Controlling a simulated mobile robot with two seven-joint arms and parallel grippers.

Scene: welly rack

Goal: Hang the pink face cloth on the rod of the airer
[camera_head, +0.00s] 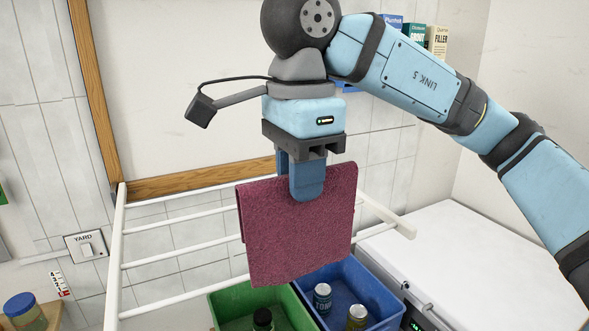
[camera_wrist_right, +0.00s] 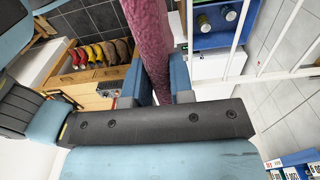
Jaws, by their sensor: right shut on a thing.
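The pink face cloth (camera_head: 298,238), dark pink here, hangs from my right gripper (camera_head: 307,190), which is shut on its upper edge. The cloth hides part of the white airer (camera_head: 117,250), whose rods (camera_head: 180,218) run behind it in the head view. I cannot tell whether the cloth touches a rod. In the right wrist view the cloth (camera_wrist_right: 151,45) runs edge-on between the two fingers (camera_wrist_right: 161,85), and white airer bars (camera_wrist_right: 240,35) show to its right. My left gripper is not in view.
A green crate (camera_head: 225,299) and a blue crate (camera_head: 380,288) with cans stand below the cloth. A white-topped appliance (camera_head: 480,250) is at the right. A wood-framed board (camera_head: 92,95) is behind. Several boots (camera_wrist_right: 98,53) show in the right wrist view.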

